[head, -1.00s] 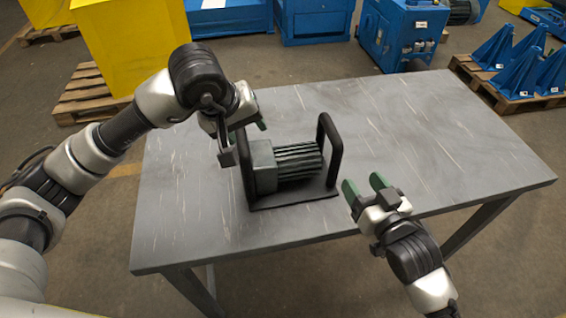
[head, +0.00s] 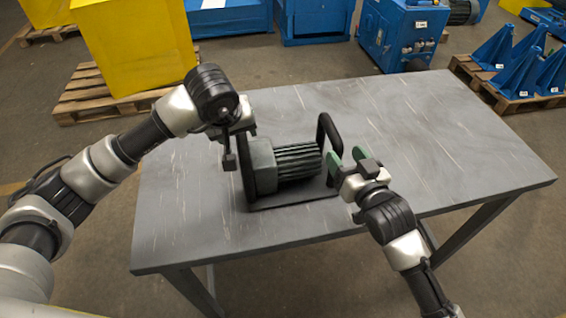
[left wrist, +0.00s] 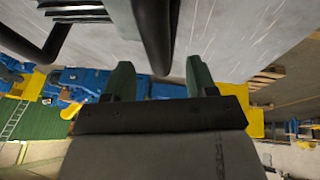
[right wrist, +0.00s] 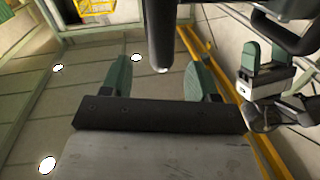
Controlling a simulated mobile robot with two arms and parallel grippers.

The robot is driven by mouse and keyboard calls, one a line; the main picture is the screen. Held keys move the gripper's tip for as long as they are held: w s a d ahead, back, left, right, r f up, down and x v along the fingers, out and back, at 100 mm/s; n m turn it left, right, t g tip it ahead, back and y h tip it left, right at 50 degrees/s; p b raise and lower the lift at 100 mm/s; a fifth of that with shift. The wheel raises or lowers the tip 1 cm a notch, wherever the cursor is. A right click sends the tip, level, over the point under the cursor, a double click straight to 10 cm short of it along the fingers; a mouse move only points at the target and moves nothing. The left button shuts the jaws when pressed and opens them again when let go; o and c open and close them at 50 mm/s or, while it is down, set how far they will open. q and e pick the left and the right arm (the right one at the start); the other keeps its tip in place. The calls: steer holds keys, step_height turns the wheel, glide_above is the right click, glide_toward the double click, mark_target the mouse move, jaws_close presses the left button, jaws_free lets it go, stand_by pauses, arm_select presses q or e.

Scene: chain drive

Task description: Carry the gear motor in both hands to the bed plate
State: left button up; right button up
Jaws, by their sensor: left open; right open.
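The gear motor (head: 290,163), a ribbed dark grey-green cylinder with a box end, sits on a black base on the grey table (head: 430,130). A black handle (head: 327,128) rises at its right end and another (head: 243,165) at its left. My left gripper (left wrist: 159,66) is open, with the left handle's bar (left wrist: 155,35) between its fingers in the left wrist view; the head view hides those fingers. My right gripper (head: 347,160) is open beside the right handle, whose bar (right wrist: 160,40) lines up between its fingers in the right wrist view. I cannot tell whether either touches. The bed plate is not identifiable.
The table is otherwise bare, with free room to the right and behind. Beyond it stand a yellow block (head: 135,45) on a pallet, a blue machine (head: 400,35) and blue brackets (head: 520,65) on another pallet.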

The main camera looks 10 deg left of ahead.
mark_target(241, 136)
arm_select(q)
steer(key=shift+x, duration=1.9)
arm_select(e)
steer(key=shift+x, duration=1.85)
arm_select(q)
steer(key=shift+c, duration=0.2)
jaws_close()
arm_select(e)
jaws_close()
arm_select(q)
steer(key=shift+r, duration=0.25)
arm_select(e)
steer(key=shift+r, duration=0.35)
arm_select(q)
steer(key=shift+w, duration=0.15)
arm_select(e)
steer(key=shift+w, duration=0.15)
